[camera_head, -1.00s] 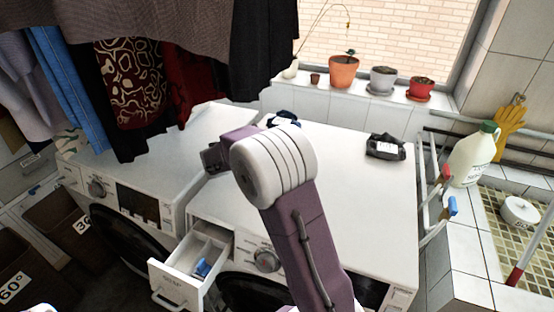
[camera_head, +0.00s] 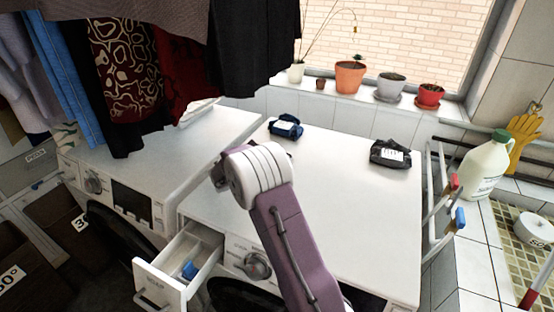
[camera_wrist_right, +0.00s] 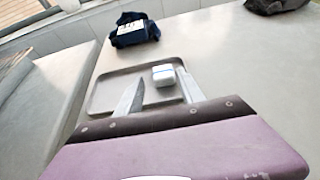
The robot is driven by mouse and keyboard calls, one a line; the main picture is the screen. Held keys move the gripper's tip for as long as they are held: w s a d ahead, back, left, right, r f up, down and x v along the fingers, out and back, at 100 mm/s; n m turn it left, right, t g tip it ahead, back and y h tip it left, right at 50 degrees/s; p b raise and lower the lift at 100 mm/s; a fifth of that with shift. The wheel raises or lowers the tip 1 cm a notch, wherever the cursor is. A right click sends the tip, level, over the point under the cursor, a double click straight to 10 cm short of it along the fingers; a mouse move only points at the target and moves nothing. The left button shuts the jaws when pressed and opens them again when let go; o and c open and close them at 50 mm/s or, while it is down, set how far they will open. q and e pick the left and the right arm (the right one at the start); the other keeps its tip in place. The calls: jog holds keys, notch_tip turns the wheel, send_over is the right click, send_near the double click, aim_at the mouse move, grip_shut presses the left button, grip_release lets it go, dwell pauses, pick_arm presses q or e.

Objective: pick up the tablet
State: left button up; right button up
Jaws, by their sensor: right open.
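A small white tablet with a blue-grey band (camera_wrist_right: 163,75) sits on a shallow grey tray (camera_wrist_right: 98,98) in the right wrist view. My right gripper (camera_wrist_right: 160,96) is open. Its two fingers reach over the tray with a gap between them, and the tablet shows just beyond the gap, nearer the right finger. I cannot tell whether the right finger touches it. In the head view, my right arm hides the tray and the tablet, and the fingers do not show. My left gripper is not in view.
A dark blue cloth bundle (camera_head: 286,127) and a black bundle (camera_head: 390,153) lie on the white machine top (camera_head: 340,210). An open drawer (camera_head: 165,287) holds a blue piece (camera_head: 189,270). A rack (camera_head: 446,200) stands right. Clothes (camera_head: 130,70) hang at upper left.

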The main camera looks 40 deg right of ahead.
jog(key=x, duration=0.4)
jog(key=shift+s+d+f+p, duration=0.15)
jog(key=shift+s+p, duration=0.05)
jog(key=shift+p, duration=0.1)
jog(key=shift+w+d+f, duration=0.2)
jog(key=shift+d+f, duration=0.05)
jog(key=shift+d, duration=0.05)
jog(key=shift+a+r, duration=0.1)
jog(key=shift+a, duration=0.05)
jog(key=c, duration=0.3)
grip_shut()
jog(key=shift+r, duration=0.45)
notch_tip(320, 180, up, 3)
jog(key=shift+f, duration=0.1)
jog(key=s+a+r+b, duration=0.1)
jog(key=s+r, duration=0.6)
jog(key=s, duration=0.4)
jog(key=shift+s+a, duration=0.2)
jog(key=shift+s, duration=0.2)
